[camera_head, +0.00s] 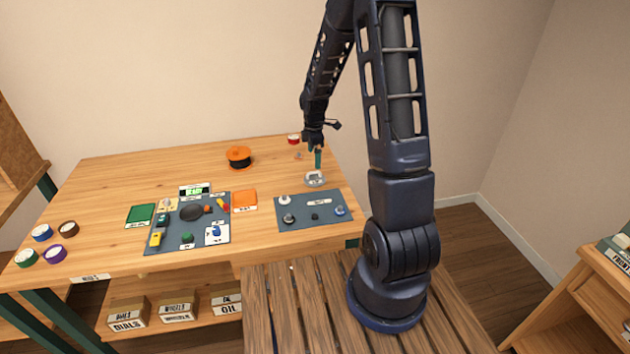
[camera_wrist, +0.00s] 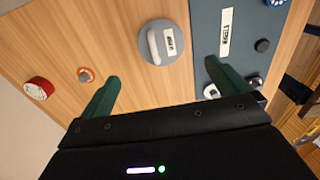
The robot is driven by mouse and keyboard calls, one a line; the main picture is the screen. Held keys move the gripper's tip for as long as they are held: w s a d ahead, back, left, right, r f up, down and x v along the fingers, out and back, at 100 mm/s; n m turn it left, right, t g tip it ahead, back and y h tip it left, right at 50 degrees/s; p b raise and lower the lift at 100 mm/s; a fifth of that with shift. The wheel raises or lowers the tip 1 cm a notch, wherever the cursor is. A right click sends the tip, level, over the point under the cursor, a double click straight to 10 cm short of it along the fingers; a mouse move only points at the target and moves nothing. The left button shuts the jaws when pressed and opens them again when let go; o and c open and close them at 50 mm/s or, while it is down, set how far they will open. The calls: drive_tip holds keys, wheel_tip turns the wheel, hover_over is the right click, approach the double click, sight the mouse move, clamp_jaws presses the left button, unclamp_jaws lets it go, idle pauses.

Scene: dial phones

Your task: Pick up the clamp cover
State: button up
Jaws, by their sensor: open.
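A round grey piece with a raised white bar and a label (camera_wrist: 165,43) lies on the bare wood, and it also shows in the head view (camera_head: 315,179). It may be the clamp cover, but I cannot read its label. My gripper (camera_head: 315,157) is above the table's right part, near this piece. In the wrist view my gripper (camera_wrist: 162,72) has its two green fingers wide apart with nothing between them. The grey piece appears just beyond the fingertips, roughly centred between them, and is not touched.
A blue-grey mat (camera_head: 303,222) with several small parts lies in front of the grey piece. A small orange-rimmed part (camera_wrist: 86,75) and a red round container (camera_wrist: 39,88) stand behind it. An orange-and-black spool (camera_head: 239,158) is to the left.

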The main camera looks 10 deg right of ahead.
sight(315, 179)
drive_tip(key=shift+s+d+f, duration=0.1)
drive_tip(key=shift+f, duration=2.35)
drive_tip(key=shift+d+f, duration=0.1)
drive_tip(key=shift+f, duration=2.35)
drive_tip(key=c, duration=0.9)
